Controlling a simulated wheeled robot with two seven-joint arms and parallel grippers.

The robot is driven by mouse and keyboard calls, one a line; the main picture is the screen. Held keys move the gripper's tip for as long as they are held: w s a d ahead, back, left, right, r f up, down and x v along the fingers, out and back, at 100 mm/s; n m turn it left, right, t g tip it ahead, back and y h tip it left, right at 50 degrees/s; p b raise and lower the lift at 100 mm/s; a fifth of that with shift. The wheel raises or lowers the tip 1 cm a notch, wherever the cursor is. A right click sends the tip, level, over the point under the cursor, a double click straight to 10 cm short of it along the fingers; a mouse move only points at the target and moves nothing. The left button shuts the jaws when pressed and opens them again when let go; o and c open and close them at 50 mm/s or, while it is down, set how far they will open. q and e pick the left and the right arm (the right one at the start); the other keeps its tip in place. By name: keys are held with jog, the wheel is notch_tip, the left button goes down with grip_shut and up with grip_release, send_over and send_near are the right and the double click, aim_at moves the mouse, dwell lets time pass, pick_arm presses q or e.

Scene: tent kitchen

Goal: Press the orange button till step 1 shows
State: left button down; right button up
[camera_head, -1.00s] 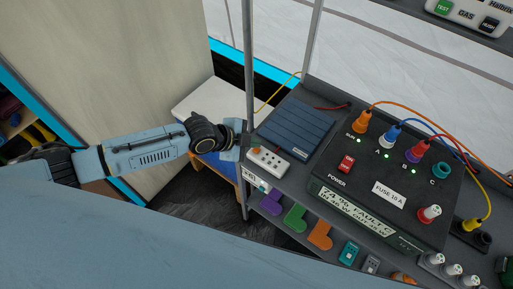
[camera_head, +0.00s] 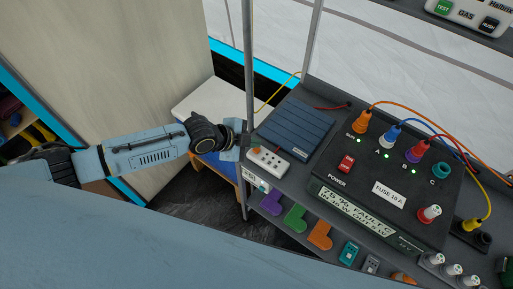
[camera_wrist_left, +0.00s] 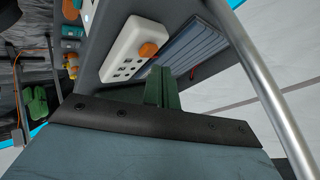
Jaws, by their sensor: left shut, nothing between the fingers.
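The orange button (camera_wrist_left: 148,49) sits on a white control box (camera_wrist_left: 128,58) with several small dark marks or holes. In the head view the white box (camera_head: 268,161) stands at the shelf's left front corner, and its button is mostly hard to make out. My left gripper (camera_head: 243,146) is just left of the box, beside the metal post. In the wrist view its dark green fingers (camera_wrist_left: 158,86) are shut and empty, with tips close beside the button. I cannot tell whether they touch it. A small label or display (camera_head: 256,180) below the box is unreadable. My right gripper is not in view.
A blue ribbed panel (camera_head: 296,127) lies behind the box. A black power unit (camera_head: 390,175) with cables, a red switch and a text display (camera_head: 360,209) stands to the right. A metal post (camera_head: 248,60) rises close to my left gripper. Coloured blocks lie below.

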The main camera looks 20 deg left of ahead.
pick_arm(q)
jog(key=shift+f, duration=0.15)
jog(key=shift+f+b, duration=0.3)
jog(key=shift+f+b, duration=0.35)
jog(key=shift+f, duration=0.1)
dwell(0.6)
jog(key=shift+r, duration=0.1)
dwell(0.3)
jog(key=shift+r+p, duration=0.8)
jog(key=shift+p, duration=0.1)
notch_tip(320, 180, up, 5)
jog(key=p, duration=0.4)
